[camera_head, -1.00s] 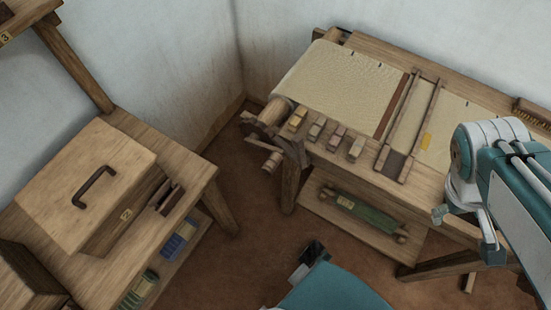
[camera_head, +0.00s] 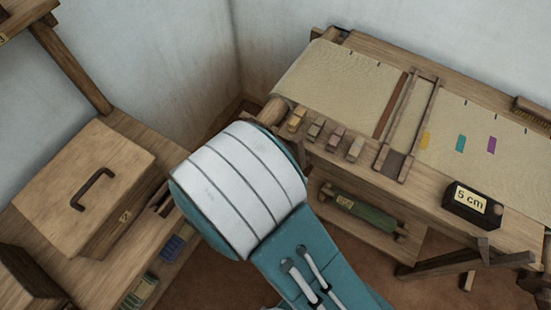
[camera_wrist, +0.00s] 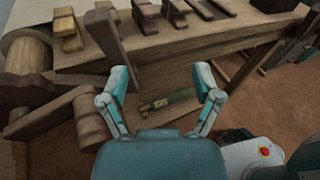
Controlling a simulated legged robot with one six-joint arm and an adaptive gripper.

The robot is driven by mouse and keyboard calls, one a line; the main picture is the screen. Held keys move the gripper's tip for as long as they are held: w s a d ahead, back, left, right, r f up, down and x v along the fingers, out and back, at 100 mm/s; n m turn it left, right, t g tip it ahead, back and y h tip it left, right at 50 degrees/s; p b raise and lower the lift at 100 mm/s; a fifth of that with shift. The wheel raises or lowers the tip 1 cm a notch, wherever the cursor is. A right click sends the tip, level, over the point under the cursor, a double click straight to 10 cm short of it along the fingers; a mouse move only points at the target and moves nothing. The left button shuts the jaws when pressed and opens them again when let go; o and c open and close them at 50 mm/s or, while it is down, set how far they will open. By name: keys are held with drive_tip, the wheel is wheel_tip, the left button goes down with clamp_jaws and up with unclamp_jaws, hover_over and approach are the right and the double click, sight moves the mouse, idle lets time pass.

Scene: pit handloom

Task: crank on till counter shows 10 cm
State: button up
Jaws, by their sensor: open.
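The counter (camera_head: 472,204) is a black box on the loom's front right, and its label reads "5 cm". The crank's wooden spokes (camera_wrist: 45,115) show at the left in the wrist view, with a round wooden handle (camera_wrist: 92,124) sticking out towards me. In the head view my arm hides the crank. My gripper (camera_wrist: 160,75) is open and empty in the wrist view, its two teal and white fingers spread wide. The left finger is close beside the crank's handle and a spoke. I cannot tell whether they touch. The head view does not show my fingers.
The loom (camera_head: 440,185) bears cream cloth (camera_head: 340,82) with coloured patches at the right. Several small blocks (camera_head: 335,138) line its edge. A green roll (camera_head: 360,212) lies on its lower shelf. A lidded wooden box (camera_head: 80,180) stands on the left table.

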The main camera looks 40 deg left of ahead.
drive_tip(key=s+a+f+n+t+y, duration=0.2)
drive_tip(key=s+a+f+n+y, duration=0.5)
drive_tip(key=s, duration=0.3)
drive_tip(key=shift+n, duration=0.4)
drive_tip(key=w, duration=0.7)
drive_tip(key=w+a, duration=0.1)
drive_tip(key=w, duration=0.3)
drive_tip(key=shift+r, duration=0.15)
clamp_jaws()
